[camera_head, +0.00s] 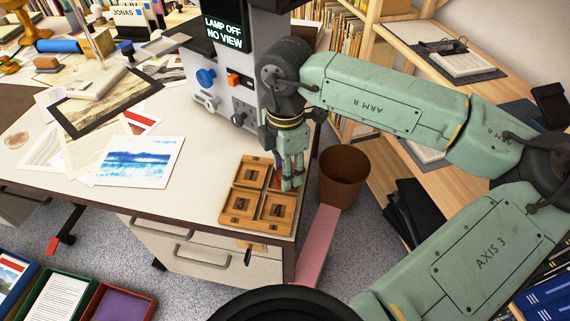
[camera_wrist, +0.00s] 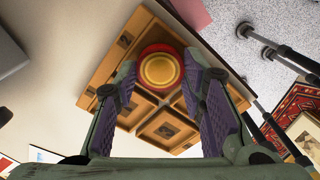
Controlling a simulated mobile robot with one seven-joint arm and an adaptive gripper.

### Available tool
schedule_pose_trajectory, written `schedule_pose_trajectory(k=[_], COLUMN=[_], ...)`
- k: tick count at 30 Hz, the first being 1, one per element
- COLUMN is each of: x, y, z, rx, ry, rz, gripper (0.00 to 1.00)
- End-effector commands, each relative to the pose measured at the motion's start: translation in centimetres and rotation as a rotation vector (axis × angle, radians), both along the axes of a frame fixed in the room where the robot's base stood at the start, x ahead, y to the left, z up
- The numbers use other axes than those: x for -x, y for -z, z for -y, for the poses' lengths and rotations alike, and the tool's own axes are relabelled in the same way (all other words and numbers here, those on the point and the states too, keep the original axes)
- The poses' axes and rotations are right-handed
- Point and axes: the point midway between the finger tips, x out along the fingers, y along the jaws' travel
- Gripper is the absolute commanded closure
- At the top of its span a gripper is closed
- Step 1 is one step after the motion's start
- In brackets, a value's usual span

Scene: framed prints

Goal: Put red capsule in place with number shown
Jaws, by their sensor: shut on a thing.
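My gripper (camera_head: 290,184) points down at the far right corner of a wooden tray (camera_head: 258,226) with several square compartments. In the wrist view, my gripper (camera_wrist: 160,80) is shut on the round red capsule (camera_wrist: 160,70), which has a gold top. A sliver of red shows beside the fingers in the head view. The capsule is over the tray (camera_wrist: 101,75), and hides the compartment under it. I cannot tell whether it touches the tray. The grey device (camera_head: 229,75) displays "LAMP OFF NO VIEW"; no number is readable there.
The tray sits at the white desk's (camera_head: 190,195) right front corner. A brown bin (camera_head: 343,177) stands on the floor to its right. A blue painting (camera_head: 139,161) and papers lie left on the desk. A wooden shelf (camera_head: 395,120) stands at the right.

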Motion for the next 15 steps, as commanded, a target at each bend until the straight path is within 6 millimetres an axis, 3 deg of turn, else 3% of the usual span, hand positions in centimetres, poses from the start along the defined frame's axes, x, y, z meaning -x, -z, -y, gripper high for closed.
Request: schedule_pose_trajectory(k=[15], x=[0.00], y=[0.82], z=[-0.02], rx=[0.000], ry=[0.000], rz=[0.001], gripper=[0.90])
